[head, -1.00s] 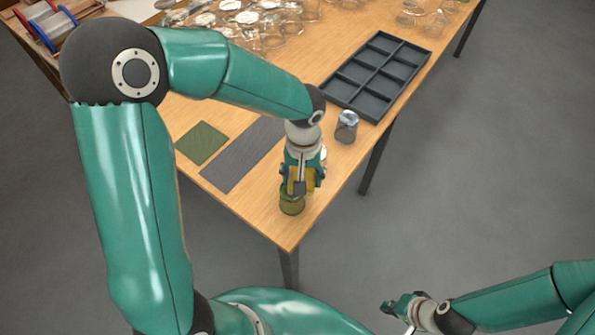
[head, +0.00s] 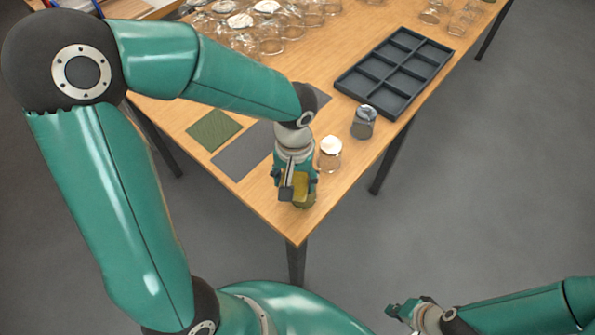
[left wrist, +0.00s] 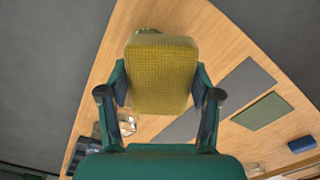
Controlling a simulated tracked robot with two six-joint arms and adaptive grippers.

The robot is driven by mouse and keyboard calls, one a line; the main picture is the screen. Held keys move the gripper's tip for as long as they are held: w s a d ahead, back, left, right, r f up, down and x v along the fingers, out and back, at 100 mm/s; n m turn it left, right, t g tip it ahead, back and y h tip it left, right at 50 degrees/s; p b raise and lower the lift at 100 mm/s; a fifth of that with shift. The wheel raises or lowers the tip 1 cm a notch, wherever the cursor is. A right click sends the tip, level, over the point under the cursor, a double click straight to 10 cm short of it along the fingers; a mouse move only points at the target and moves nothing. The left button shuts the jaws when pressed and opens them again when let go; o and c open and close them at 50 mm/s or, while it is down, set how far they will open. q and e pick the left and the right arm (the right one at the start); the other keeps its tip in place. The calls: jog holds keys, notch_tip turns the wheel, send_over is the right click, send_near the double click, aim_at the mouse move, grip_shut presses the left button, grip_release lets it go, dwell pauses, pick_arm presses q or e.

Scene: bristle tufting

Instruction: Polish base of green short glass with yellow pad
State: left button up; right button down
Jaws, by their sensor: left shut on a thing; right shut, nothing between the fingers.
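My left gripper (head: 296,180) is shut on the yellow pad (head: 301,188) near the table's front corner. The pad fills the middle of the left wrist view (left wrist: 160,75), between the two fingers. My right gripper (head: 405,309) is shut and empty, off the table at the lower right.
A clear glass with a white top (head: 330,153) and a grey glass (head: 363,122) stand to the right. A dark compartment tray (head: 395,72) lies behind them. A grey mat (head: 242,154) and green square pad (head: 213,130) lie left. Several glasses (head: 262,35) crowd the back.

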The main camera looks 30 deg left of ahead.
pick_arm(q)
jog(key=shift+s+a+f, duration=0.1)
jog(key=shift+s+a, duration=0.05)
jog(key=shift+s, duration=0.15)
jog(key=shift+f+b, duration=0.15)
jog(key=shift+b, duration=0.2)
jog(key=w+d, duration=0.2)
jog(key=w, duration=0.3)
jog(key=shift+w+d+r, duration=0.25)
jog(key=shift+d, duration=0.05)
jog(key=shift+r, duration=0.1)
jog(key=shift+r+p, duration=2.25)
jog(key=shift+r, duration=0.7)
notch_tip(320, 180, up, 3)
jog(key=shift+p, duration=1)
